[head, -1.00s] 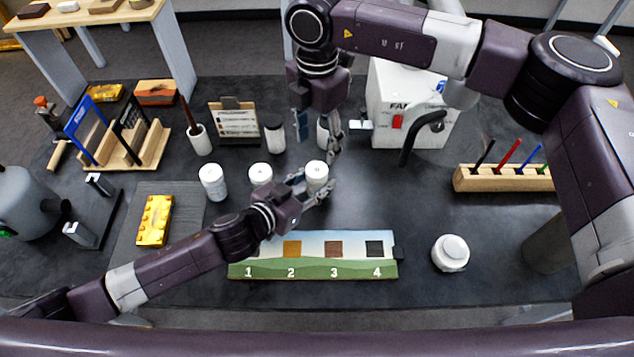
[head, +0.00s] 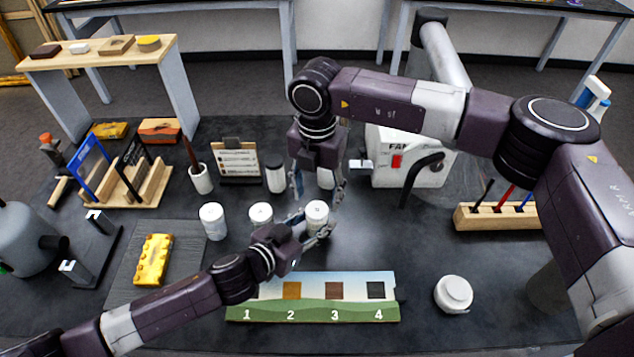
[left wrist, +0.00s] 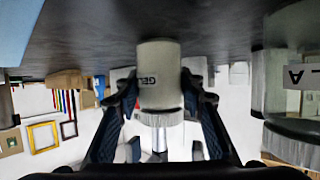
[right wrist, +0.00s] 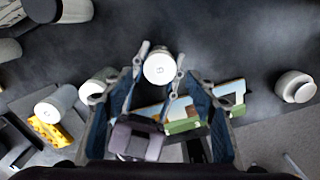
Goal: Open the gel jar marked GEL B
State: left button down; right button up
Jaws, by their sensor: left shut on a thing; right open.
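A white jar with a round lid (head: 317,209) stands on the dark table. Its label reads GEL in the left wrist view (left wrist: 158,78); the letter after it is hidden. My left gripper (head: 316,227) is shut around its body from the front. My right gripper (head: 319,196) points down above the lid, open, with its fingers apart. In the right wrist view the lid (right wrist: 160,68) shows between the fingertips. Contact with the lid cannot be told. A similar jar marked A (left wrist: 300,76) shows in the left wrist view.
Two more white jars (head: 261,214) (head: 212,219) stand to the left. A numbered strip (head: 312,311) lies in front. A round white container (head: 453,293) is at right. A white machine (head: 408,165) and a clipboard stand (head: 238,163) are behind.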

aim_at(317, 209)
jog(key=shift+f, duration=2)
jog(key=shift+c, duration=0.4)
jog(key=c, duration=1.2)
jog(key=shift+o, duration=0.2)
jog(key=n, duration=0.6)
jog(key=shift+n, duration=0.3)
jog(key=n, duration=0.3)
jog(key=shift+n, duration=0.4)
jog(key=n, duration=0.3)
jog(key=shift+n, duration=0.4)
jog(key=n, duration=0.5)
jog(key=shift+n, duration=0.3)
jog(key=n, duration=0.7)
jog(key=shift+r, duration=0.1)
jog(key=shift+r, duration=0.2)
